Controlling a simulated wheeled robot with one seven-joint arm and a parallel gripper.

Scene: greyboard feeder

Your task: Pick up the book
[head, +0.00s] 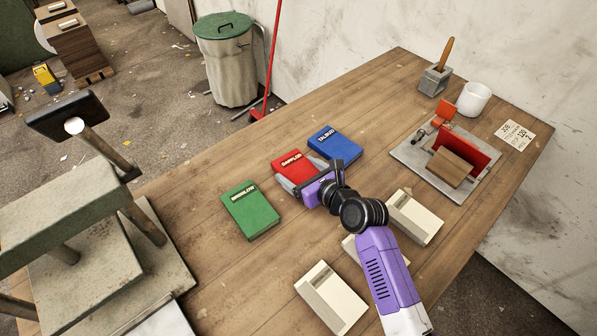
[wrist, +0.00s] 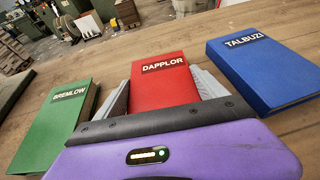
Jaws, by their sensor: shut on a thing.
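Three books lie on the wooden table (head: 190,175). The red book marked DAPPLOR (head: 291,160) is in the middle and shows in the wrist view (wrist: 165,88) between my two grey fingers. My gripper (head: 300,174) is shut on the red book, one finger along each side. Its near end is hidden behind the purple gripper body. The green book marked BREMLOW (head: 250,212) lies to the left, and in the wrist view (wrist: 55,118). The blue book marked TALBUZI (head: 335,146) lies to the right, also in the wrist view (wrist: 262,75). I cannot tell whether the red book is off the table.
Cream-coloured holders (head: 332,300) stand near the front edge, partly behind my arm. A grey plate (head: 408,152) with a red and wooden fixture, a white cup (head: 473,98) and a grey pot (head: 434,80) are at the right. A heavy grey press (head: 100,270) stands at the left.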

